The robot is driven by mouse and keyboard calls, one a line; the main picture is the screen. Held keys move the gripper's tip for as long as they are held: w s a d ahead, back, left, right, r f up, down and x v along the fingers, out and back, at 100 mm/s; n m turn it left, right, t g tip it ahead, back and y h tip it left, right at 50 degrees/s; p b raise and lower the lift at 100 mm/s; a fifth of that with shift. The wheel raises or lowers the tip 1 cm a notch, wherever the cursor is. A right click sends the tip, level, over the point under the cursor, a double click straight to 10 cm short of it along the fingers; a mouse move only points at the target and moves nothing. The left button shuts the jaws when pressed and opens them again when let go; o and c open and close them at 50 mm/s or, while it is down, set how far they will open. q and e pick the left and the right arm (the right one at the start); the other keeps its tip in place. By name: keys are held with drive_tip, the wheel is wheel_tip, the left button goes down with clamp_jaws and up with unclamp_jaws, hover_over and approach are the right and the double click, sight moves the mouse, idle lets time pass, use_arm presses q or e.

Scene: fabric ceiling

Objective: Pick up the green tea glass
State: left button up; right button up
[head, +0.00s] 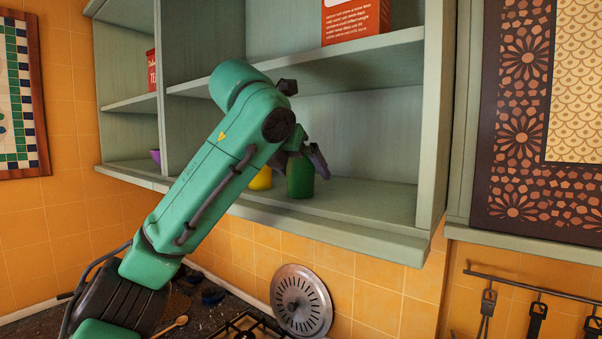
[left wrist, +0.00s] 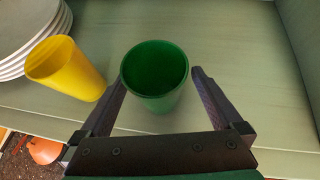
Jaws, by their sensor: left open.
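The green tea glass (head: 300,179) stands upright on the bottom shelf of the wall cabinet. In the left wrist view the green glass (left wrist: 155,78) is seen from above, between the fingertips. My left gripper (head: 304,160) reaches in from the left at the glass and partly covers its top. In the left wrist view its two fingers (left wrist: 158,76) are apart, one on each side of the glass, with a small gap visible at the right finger. Whether the left finger touches the glass is unclear. My right gripper is not in view.
A yellow cup (left wrist: 66,68) stands just left of the green glass, partly hidden by my arm in the head view. A stack of white plates (left wrist: 28,30) is behind it. The shelf (head: 375,205) is clear to the right. A purple bowl (head: 155,156) sits further left.

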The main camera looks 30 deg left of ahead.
use_arm(q)
drive_tip(key=shift+w+a+f, duration=0.1)
drive_tip(key=shift+w+a, duration=0.05)
drive_tip(key=shift+a, duration=0.05)
drive_tip(key=c, duration=1.4)
wheel_tip(320, 180, up, 10)
